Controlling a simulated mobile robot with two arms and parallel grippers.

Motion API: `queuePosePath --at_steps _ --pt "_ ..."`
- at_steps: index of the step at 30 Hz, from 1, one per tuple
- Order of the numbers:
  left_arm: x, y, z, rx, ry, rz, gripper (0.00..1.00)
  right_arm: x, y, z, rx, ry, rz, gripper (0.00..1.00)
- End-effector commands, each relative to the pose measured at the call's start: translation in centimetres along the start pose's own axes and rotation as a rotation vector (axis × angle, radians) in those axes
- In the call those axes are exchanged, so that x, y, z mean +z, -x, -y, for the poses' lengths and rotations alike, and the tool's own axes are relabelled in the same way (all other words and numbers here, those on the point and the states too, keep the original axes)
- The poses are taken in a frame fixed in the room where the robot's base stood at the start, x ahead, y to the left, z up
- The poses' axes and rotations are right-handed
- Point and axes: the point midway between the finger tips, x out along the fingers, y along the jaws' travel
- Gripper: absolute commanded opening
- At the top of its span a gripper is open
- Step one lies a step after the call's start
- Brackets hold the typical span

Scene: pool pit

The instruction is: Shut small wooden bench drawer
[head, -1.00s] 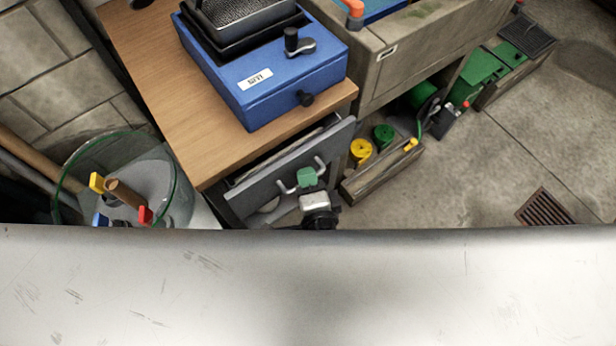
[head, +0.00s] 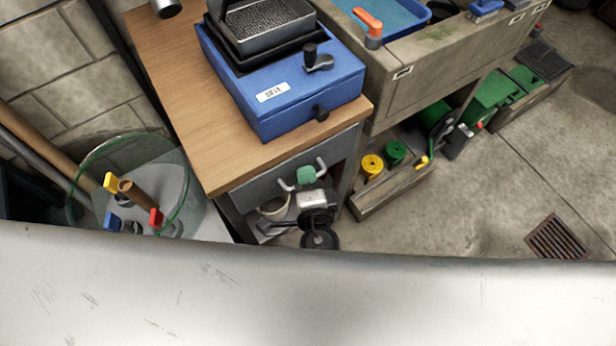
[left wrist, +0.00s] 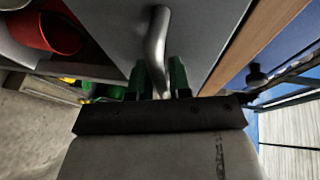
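The small wooden bench (head: 185,75) has a brown top and a grey drawer front (head: 262,188) under its front edge. The drawer front sits close against the bench, with no open gap showing above it. My left gripper (head: 306,176) is at the drawer's silver handle (head: 321,163). In the left wrist view its green fingers (left wrist: 160,80) lie on both sides of the handle bar (left wrist: 157,35), close against it, and look shut on it. The drawer's inside is hidden. My right gripper is in neither view.
A blue box (head: 290,85) with a crank stands on the bench. A glass bin (head: 180,195) with coloured-handled tools is at left. A stone sink (head: 420,65) and a low trough (head: 395,190) with yellow and green rolls stand right.

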Motion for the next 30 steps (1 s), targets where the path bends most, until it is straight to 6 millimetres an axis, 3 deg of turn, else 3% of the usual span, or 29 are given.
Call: queuePosePath --at_steps 7,21,30 --pt "0.0 1.1 0.2 -0.004 0.002 0.000 0.22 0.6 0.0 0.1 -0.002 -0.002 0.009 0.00" --pt "0.0 9.7 0.0 -0.001 -0.001 -0.001 0.22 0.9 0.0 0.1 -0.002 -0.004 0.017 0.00" --pt "0.0 11.0 0.0 -0.002 -0.001 0.000 0.22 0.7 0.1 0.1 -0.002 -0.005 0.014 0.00"
